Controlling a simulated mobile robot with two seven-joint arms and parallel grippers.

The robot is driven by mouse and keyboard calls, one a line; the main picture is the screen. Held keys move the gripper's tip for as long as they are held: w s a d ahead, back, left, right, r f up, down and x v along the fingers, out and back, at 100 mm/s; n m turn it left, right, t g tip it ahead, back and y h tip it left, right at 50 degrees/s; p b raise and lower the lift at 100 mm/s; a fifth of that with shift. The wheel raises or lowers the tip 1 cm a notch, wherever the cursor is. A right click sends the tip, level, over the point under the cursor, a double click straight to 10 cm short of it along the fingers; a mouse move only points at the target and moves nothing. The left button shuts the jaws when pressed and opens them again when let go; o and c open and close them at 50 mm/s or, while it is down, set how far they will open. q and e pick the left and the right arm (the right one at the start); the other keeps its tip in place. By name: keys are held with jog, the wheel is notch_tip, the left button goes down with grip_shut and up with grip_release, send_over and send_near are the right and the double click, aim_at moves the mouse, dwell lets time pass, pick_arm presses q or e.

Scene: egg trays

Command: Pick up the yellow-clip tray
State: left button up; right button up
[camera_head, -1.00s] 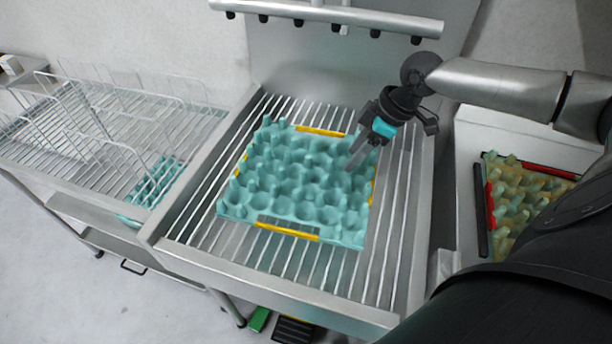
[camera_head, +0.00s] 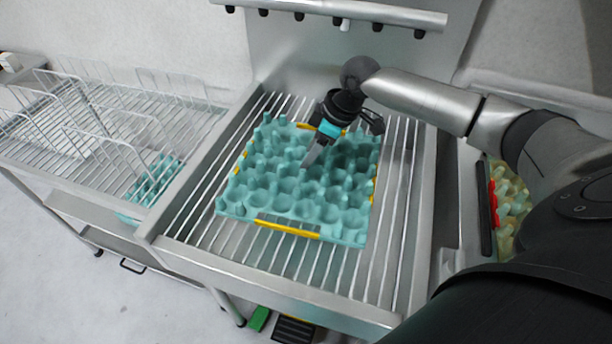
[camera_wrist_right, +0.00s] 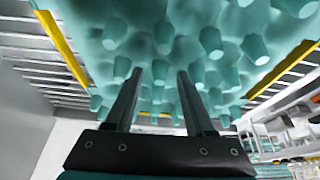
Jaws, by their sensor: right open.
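The yellow-clip tray (camera_head: 290,200) is a teal egg tray with yellow clips on its edges, lying on the metal bars of the sink-like station in the head view. A yellow clip (camera_head: 287,229) shows on its near edge. My right gripper (camera_head: 307,163) is over the far middle part of the tray, fingers pointing down and left. In the right wrist view the two fingers (camera_wrist_right: 158,78) are apart with nothing held between them, and the tray's teal pegs (camera_wrist_right: 212,42) fill the view beyond them. I cannot tell whether the fingertips touch the tray. My left gripper is not in view.
A slatted metal rack (camera_head: 384,240) lies under the tray, inside raised metal walls. A wire rack (camera_head: 60,140) stands at the left. A tray with red clips (camera_head: 507,200) is at the right, partly behind my right arm. A spray bar (camera_head: 335,10) runs above the back.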

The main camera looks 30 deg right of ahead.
jog(key=shift+x, duration=0.75)
jog(key=shift+c, duration=0.2)
grip_shut()
